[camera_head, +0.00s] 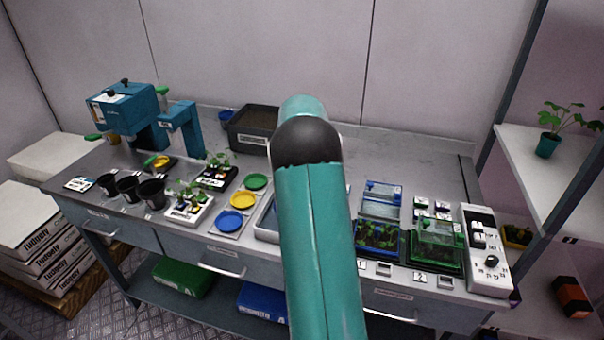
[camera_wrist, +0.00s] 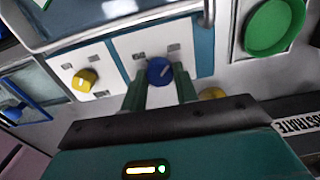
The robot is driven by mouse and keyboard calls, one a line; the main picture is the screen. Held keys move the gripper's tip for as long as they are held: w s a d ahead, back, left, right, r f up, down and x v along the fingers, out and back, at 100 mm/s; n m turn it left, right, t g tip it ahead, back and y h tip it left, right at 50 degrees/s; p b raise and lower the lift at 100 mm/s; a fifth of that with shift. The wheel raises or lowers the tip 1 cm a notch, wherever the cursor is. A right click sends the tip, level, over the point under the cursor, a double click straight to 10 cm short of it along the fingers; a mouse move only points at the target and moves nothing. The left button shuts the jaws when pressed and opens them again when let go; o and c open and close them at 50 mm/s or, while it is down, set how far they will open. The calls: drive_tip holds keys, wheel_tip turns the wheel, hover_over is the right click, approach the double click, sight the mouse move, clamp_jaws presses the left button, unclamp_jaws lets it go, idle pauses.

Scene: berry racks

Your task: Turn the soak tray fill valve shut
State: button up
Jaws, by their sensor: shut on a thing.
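In the wrist view, my gripper (camera_wrist: 160,84) has its two teal fingers on either side of a round blue knob (camera_wrist: 159,71), shut on it. The knob has a pale pointer line set at a slant and sits on a white and teal panel (camera_wrist: 125,45). A yellow knob (camera_wrist: 84,79) is on a white plate to the left. A second yellow knob (camera_wrist: 212,94) shows partly beside the right finger. A pale-rimmed tray (camera_wrist: 108,12) lies beyond the panel. In the head view my arm hides the gripper, the knobs and most of a pale tray (camera_head: 262,232).
A green dish (camera_wrist: 274,25) is at the wrist view's upper right. On the bench stand black pots (camera_head: 151,193), blue (camera_head: 230,222) and yellow (camera_head: 243,200) dishes, a dark bin (camera_head: 240,142), a clear-lidded planter (camera_head: 437,240) and a white switch panel (camera_head: 484,250). The back right bench is clear.

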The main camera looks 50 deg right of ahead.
drive_tip(key=o, duration=1)
drive_tip(key=shift+c, duration=0.2)
drive_tip(key=shift+r, duration=0.15)
wheel_tip(320, 180, up, 14)
drive_tip(key=shift+f, duration=0.2)
